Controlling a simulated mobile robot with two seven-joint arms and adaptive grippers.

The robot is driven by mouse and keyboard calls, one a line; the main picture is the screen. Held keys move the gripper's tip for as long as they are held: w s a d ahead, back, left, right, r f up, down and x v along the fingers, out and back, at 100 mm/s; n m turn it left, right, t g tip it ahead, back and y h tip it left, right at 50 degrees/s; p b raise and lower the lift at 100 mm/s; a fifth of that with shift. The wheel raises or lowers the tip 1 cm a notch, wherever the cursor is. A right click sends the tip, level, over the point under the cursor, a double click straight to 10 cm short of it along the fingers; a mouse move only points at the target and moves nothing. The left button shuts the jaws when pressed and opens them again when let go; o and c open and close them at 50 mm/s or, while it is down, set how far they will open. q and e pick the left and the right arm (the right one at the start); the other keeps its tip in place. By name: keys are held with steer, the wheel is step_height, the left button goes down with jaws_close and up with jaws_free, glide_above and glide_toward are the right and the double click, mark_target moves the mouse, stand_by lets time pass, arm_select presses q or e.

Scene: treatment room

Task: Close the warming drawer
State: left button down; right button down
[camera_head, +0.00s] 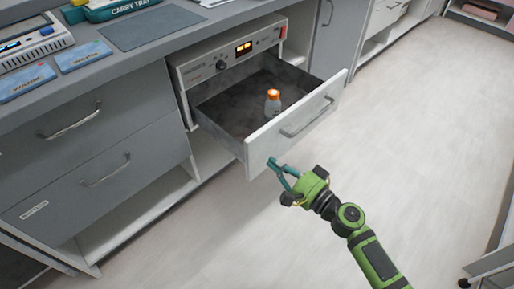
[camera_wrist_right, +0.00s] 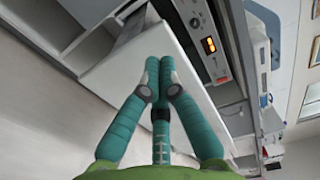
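The warming drawer (camera_head: 250,140) is pulled well out of its white unit (camera_head: 190,75), which has a knob and a lit orange display. Its white front panel with a bar handle (camera_head: 308,118) faces the room. A small white bottle with an orange cap (camera_head: 273,101) stands inside. My right gripper (camera_head: 276,168) is by the lower near corner of the front panel; I cannot tell if it touches. In the right wrist view its teal fingertips (camera_wrist_right: 159,65) are together with nothing between them, against the white panel (camera_wrist_right: 125,85). My left gripper is not in view.
Grey drawers (camera_head: 90,150) flank the unit on the left. The counter (camera_head: 150,60) above holds a device (camera_head: 30,45), blue cards and a dark mat. The floor (camera_head: 410,140) before the drawer is clear. A cart edge (camera_head: 490,265) shows at lower right.

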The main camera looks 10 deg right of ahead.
mark_target(250, 145)
steer(key=x, duration=0.6)
steer(key=shift+w+a+p, duration=0.15)
steer(key=shift+w+p, duration=0.05)
steer(key=shift+p, duration=0.1)
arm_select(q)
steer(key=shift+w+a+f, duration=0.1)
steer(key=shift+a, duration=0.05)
arm_select(e)
steer(key=shift+w+a, duration=0.15)
